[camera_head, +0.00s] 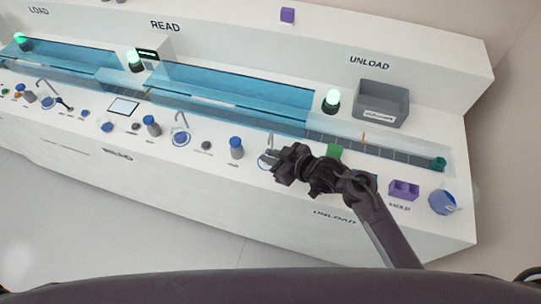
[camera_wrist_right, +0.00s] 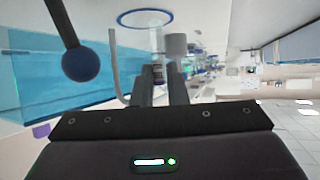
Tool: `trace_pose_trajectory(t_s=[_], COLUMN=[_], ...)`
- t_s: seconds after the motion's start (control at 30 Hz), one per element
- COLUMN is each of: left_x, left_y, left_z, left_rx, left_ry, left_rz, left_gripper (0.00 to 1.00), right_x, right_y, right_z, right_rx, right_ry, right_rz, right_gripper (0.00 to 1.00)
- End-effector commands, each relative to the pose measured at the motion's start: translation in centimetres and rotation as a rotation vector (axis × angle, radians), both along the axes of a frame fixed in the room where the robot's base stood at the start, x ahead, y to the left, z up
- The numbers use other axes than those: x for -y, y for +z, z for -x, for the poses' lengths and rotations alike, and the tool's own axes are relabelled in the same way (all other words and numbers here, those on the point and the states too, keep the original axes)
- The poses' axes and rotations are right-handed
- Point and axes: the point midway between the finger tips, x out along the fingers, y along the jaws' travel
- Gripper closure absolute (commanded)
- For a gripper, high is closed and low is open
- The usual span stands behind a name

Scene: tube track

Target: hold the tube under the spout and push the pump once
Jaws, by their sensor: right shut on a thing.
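My right gripper (camera_head: 283,163) is over the counter beside the spout (camera_head: 267,157) at the UNLOAD end, and partly hides it. In the right wrist view its two fingers (camera_wrist_right: 162,88) are shut on a small clear tube (camera_wrist_right: 157,72) with a dark lower part. A pale curved spout (camera_wrist_right: 114,68) stands just left of the tube; I cannot tell whether the tube's mouth is right beneath its tip. A blue ring (camera_wrist_right: 146,18) lies beyond. A grey bottle with a blue top (camera_head: 236,148), which may be the pump, stands left of the gripper. My left gripper is not in view.
A purple rack (camera_head: 403,190) and a blue round container (camera_head: 443,202) stand to the right. A grey bin (camera_head: 381,103) sits behind. A dark rod with a blue ball (camera_wrist_right: 80,64) is close in the wrist view. A clear-walled track runs along the counter.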

Motion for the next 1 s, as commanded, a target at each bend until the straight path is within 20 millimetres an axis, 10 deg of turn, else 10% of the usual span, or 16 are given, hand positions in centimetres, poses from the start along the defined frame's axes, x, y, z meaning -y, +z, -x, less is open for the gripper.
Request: trace_pose_trajectory(t_s=[1.0], left_x=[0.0], left_y=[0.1], left_z=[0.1], left_rx=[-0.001], left_ry=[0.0], left_rz=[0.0], left_gripper=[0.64], right_x=[0.4], right_y=[0.0], right_z=[-1.3], right_rx=[0.0], right_ry=[0.001], right_rz=[-0.001], right_gripper=[1.0])
